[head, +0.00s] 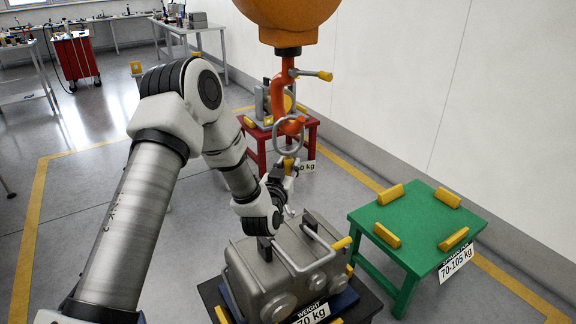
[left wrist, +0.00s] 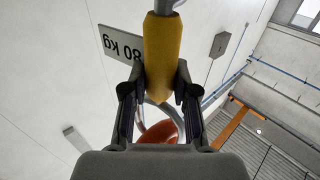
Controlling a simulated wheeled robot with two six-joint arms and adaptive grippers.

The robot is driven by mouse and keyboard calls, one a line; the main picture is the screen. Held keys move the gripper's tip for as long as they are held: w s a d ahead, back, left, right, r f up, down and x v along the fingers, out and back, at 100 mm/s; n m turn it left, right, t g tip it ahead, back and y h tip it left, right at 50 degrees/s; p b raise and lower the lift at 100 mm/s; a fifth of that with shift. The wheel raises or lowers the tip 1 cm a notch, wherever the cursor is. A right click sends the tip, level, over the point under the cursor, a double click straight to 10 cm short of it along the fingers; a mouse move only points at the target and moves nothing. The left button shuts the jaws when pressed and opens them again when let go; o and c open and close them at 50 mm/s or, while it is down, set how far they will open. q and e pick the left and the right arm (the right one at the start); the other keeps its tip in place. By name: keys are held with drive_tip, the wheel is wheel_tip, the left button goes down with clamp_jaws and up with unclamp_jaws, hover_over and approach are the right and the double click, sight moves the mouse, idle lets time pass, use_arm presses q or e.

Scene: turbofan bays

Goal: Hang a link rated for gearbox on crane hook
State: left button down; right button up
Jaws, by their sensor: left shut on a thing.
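The orange crane hook (head: 290,124) hangs below an orange crane block (head: 288,20). My left gripper (head: 288,182) is just below the hook, shut on the yellow grip of a link; in the left wrist view the yellow grip (left wrist: 162,50) stands between the fingers (left wrist: 158,105). The link's steel ring (head: 276,142) overlaps the hook's curve; whether it is seated there I cannot tell. The link's white tag (left wrist: 122,45) reads 80 kg. The grey gearbox (head: 250,272) stands below on a dark stand, its weight label (head: 311,314) showing 70 kg. My right gripper is out of view.
A green table (head: 415,222) marked 70-105 kg, with yellow corner blocks, stands at right. A red table (head: 258,137) bearing another grey unit stands behind the hook. A lever with a yellow end (head: 325,76) sticks out beside the hook. Open floor lies at left.

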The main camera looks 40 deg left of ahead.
use_arm(q)
drive_tip(key=shift+s+f, duration=0.1)
drive_tip(key=shift+f, duration=0.15)
